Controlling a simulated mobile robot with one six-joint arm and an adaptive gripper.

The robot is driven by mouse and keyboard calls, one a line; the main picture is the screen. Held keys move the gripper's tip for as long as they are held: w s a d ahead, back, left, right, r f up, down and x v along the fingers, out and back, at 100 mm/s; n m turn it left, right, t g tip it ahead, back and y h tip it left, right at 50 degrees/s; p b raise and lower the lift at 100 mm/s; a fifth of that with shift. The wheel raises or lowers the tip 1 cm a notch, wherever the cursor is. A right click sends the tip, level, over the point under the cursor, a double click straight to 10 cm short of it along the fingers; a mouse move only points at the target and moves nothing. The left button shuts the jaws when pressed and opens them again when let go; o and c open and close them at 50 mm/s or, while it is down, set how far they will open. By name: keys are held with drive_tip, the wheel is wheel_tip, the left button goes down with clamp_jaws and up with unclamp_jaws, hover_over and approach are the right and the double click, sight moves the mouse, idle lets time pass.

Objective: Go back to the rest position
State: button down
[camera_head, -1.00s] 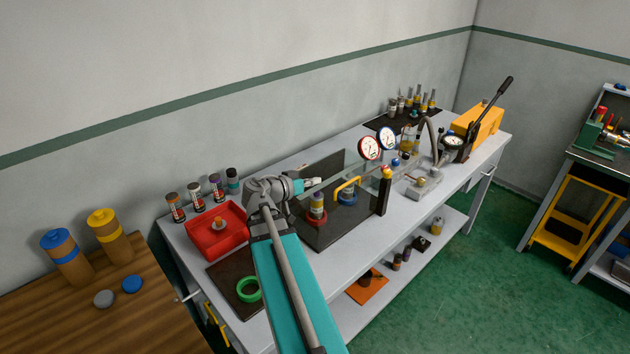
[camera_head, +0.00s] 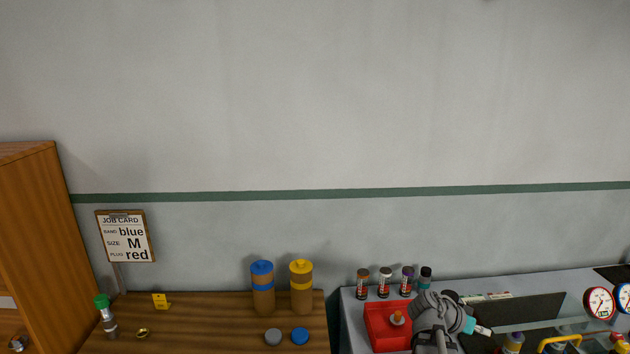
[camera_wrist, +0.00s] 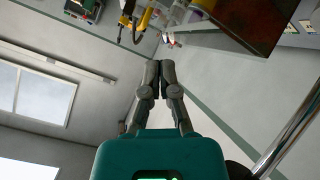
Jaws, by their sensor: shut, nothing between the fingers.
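My gripper (camera_wrist: 158,66) shows in the wrist view with its two dark grey fingers together and nothing between them. Its body is teal. The fingers point toward the room, with a wall, a window and an upside-down view of bench equipment beyond. In the head view my grey arm joints rise at the lower right, in front of the grey bench (camera_head: 349,325) and beside the red tray (camera_head: 374,338). The fingertips are too small to make out there.
A wooden table (camera_head: 220,325) holds a blue-capped canister (camera_head: 263,290), a yellow-capped canister (camera_head: 302,288), two discs and a green-topped bottle (camera_head: 104,315). A job card (camera_head: 126,237) reads blue, M, red. Pressure gauges (camera_head: 598,303) stand at right. A wooden cabinet (camera_head: 30,240) is at left.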

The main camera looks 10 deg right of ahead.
drive_tip(key=w+a+f+n+y, duration=0.1)
drive_tip(key=a+f+n+y, duration=0.2)
drive_tip(key=a, duration=0.9)
drive_tip(key=w+a+f+n+t+y, duration=0.1)
drive_tip(key=a+n+y, duration=0.4)
drive_tip(key=a, duration=0.8)
drive_tip(key=w+a+f+n+t+y, duration=0.1)
drive_tip(key=a+f+n+y, duration=0.3)
drive_tip(key=a, duration=0.8)
drive_tip(key=shift+w+a+f+n, duration=0.25)
drive_tip(key=shift+w+f+n, duration=0.45)
drive_tip(key=shift+w+f, duration=0.1)
drive_tip(key=shift+s, duration=0.15)
